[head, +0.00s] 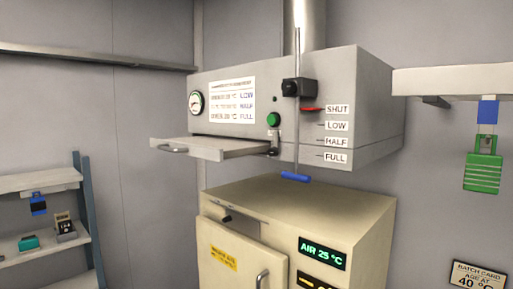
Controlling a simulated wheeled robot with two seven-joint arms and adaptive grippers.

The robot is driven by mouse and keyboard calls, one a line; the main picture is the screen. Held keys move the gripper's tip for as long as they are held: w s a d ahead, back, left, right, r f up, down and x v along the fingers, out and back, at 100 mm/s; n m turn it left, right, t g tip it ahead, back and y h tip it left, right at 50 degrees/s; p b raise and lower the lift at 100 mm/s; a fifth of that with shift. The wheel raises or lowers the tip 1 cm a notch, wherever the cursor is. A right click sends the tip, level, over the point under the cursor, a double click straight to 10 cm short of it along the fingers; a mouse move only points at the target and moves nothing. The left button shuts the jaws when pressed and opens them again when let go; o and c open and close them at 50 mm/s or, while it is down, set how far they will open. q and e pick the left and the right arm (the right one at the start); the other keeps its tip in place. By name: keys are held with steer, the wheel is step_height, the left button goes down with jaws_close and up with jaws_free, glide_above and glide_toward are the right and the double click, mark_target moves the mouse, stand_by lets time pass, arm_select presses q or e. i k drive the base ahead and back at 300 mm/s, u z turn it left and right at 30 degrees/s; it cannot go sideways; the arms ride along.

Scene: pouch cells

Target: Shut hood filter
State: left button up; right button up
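The grey hood (350,95) hangs on the wall above a cream oven cabinet. A flat grey filter tray (222,147) sticks out from the slot low in the hood's front, so it stands open. A small handle (173,149) sits on the tray's front edge. A dark latch-like part (273,144) stands at the tray's right end, below a green button (273,119). Neither of my grippers is in view.
A vertical rod with a blue grip (295,177) hangs before the hood, right of the tray. A red pointer (312,109) is at SHUT. The cream oven (330,208) reads AIR 25 °C. Shelves stand left; a green padlock-like tag (483,172) hangs right. Space before the tray looks clear.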

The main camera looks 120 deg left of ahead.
mark_target(226, 142)
steer(key=u, duration=4.45)
steer(key=k, duration=0.6)
steer(key=z, duration=0.45)
steer(key=i, duration=1.35)
steer(key=u, duration=0.35)
